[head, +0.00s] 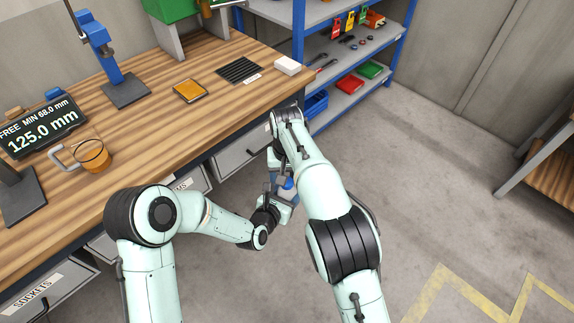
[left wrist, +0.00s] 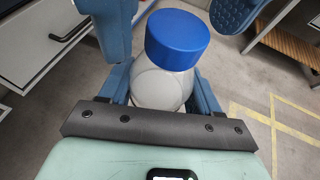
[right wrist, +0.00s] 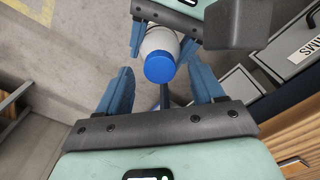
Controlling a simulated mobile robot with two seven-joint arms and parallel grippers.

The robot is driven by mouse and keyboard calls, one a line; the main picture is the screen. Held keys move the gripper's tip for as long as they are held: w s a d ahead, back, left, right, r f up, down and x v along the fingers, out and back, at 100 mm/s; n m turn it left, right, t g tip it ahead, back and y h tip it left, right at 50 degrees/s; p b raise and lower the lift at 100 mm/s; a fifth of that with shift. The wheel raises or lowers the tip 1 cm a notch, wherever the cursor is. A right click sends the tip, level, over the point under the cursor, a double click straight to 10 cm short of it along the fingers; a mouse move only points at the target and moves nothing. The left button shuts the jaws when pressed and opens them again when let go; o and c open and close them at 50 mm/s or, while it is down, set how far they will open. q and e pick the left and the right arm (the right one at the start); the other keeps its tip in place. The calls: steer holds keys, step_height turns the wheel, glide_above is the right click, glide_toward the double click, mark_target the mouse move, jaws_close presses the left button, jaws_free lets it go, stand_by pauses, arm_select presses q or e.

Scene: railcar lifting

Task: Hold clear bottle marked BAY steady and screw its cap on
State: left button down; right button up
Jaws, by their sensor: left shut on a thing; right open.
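The clear bottle (left wrist: 160,88) stands between the fingers of my left gripper (left wrist: 165,92), which is shut on its body. The blue cap (left wrist: 178,40) sits on the bottle's top; I cannot tell how tightly. The BAY marking is not visible. My right gripper (right wrist: 161,88) is open, with its fingers apart on either side of the cap (right wrist: 159,67) in the right wrist view, not touching it. In the head view the cap (head: 287,183) is a small blue patch between the two grippers, mostly hidden by my arms.
The wooden workbench (head: 150,125) with drawers runs along the left, close to the grippers. It holds a display reading 125.0 mm (head: 42,128), a mug (head: 92,155) and a blue stand (head: 97,45). A blue shelf rack (head: 340,45) stands behind.

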step_height(320, 180, up, 11)
stand_by(0.4)
stand_by(0.4)
